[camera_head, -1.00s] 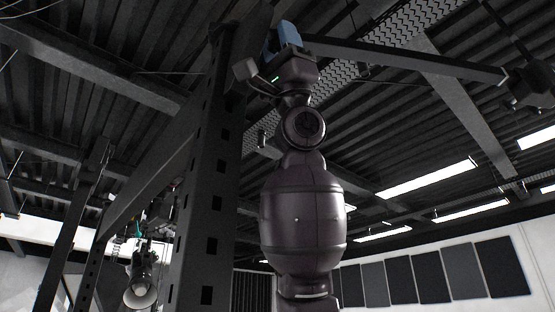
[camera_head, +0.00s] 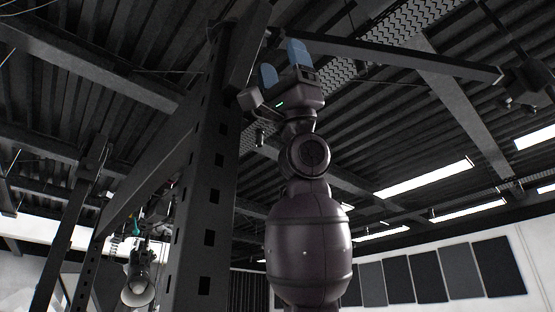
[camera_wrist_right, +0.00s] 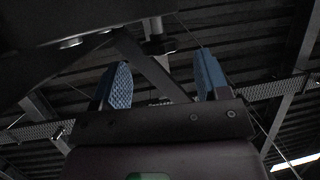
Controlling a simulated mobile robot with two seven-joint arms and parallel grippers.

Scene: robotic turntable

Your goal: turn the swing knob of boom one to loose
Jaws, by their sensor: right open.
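A dark boom (camera_head: 400,58) runs from the top of the upright post (camera_head: 207,190) toward the right in the head view. My right gripper (camera_head: 283,58) is raised beside the post top, just under the boom's near end. Its two blue fingers are apart with nothing between them. In the wrist view the open fingers (camera_wrist_right: 161,75) point up, and a small dark round part (camera_wrist_right: 158,46) with a paler stem shows beyond and between them. It may be the swing knob; its setting cannot be read. I see no contact. My left gripper is not in view.
A dark device (camera_head: 528,85) hangs at the boom's far end. A lamp (camera_head: 138,290) hangs at the lower left behind the post. A slanted beam (camera_head: 150,185) meets the post on its left. Open space lies right of my right arm.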

